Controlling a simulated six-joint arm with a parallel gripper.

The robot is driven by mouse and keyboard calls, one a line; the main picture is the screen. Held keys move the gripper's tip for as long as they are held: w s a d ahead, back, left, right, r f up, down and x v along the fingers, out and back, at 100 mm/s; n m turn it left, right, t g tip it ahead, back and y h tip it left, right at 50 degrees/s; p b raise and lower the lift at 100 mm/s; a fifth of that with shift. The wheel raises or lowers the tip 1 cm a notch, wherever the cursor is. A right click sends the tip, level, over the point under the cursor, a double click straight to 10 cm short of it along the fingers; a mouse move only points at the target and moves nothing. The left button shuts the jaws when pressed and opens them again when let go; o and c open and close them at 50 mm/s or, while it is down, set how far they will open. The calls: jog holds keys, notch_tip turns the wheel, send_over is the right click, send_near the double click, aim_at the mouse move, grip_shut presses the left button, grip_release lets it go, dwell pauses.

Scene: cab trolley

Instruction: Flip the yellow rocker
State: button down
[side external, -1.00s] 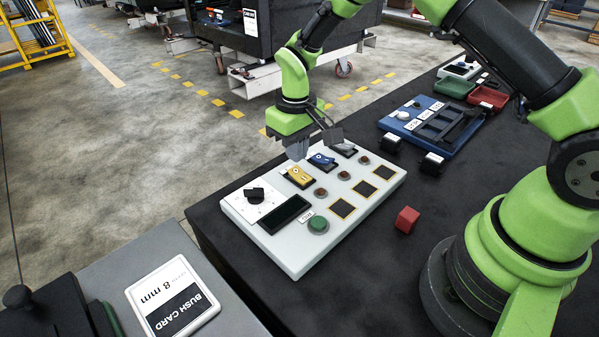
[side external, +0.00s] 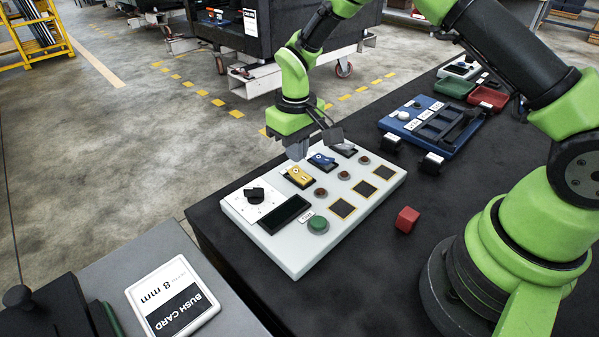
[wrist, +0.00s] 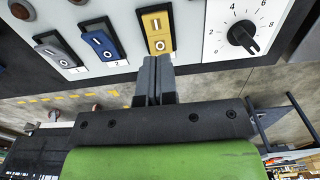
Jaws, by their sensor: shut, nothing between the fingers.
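The yellow rocker (side external: 299,175) is on the light grey panel (side external: 290,262), in a row with a blue rocker (side external: 322,160) and a grey one (side external: 345,148). In the wrist view the yellow rocker (wrist: 157,30) shows a bar mark and an O mark, with the O end nearest my fingers. My gripper (side external: 300,150) is shut and empty, over the panel's far edge beside the yellow rocker. In the wrist view the closed fingertips (wrist: 154,62) sit at the rocker's O end. I cannot tell whether they touch it.
A black-knobbed dial (side external: 254,195), a dark display window (side external: 284,214) and a green button (side external: 318,224) share the panel. A red cube (side external: 406,220) lies on the dark table to its right. A blue tray (side external: 398,122) stands farther back.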

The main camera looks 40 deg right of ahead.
jog(key=shift+f, duration=1.7)
dwell(0.6)
jog(key=shift+r, duration=3.55)
notch_tip(320, 180, up, 10)
jog(key=f+m+t, duration=0.1)
jog(key=t, duration=0.1)
send_over(296, 171)
jog(key=s, duration=0.3)
jog(key=s+r+m+t+y, duration=0.1)
jog(key=s+r, duration=0.4)
jog(key=s, duration=0.5)
jog(key=s+r+m+t+y, duration=0.1)
jog(key=s+r+t, duration=0.3)
jog(key=s, duration=0.6)
notch_tip(296, 171, up, 2)
jog(key=shift+r+m, duration=0.1)
jog(key=shift+m, duration=0.4)
jog(key=shift+a, duration=0.1)
